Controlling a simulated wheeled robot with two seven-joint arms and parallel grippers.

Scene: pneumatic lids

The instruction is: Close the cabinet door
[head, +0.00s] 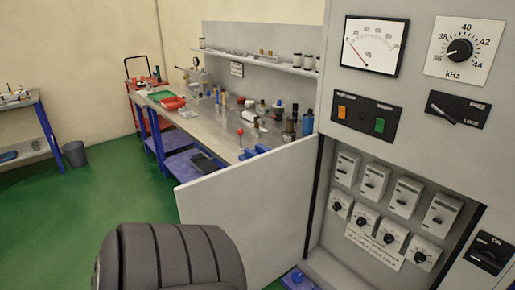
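The cabinet (410,122) is a grey unit on the right side of the head view. Its flat grey door (252,203) stands wide open, swung out to the left from the left edge of the opening. Inside the opening are several white switch boxes (372,178) and round knobs (387,238). A dark ribbed rounded thing, which I cannot tell for sure, stands at the bottom in front of the door and hides its lower left part. Neither of my grippers shows in this view.
A long workbench (215,134) with small tools and parts stands behind the door. Another table (35,106) and a grey bin (75,153) are at the left. Green floor (115,200) is free between them. A blue item (298,281) lies low below the door.

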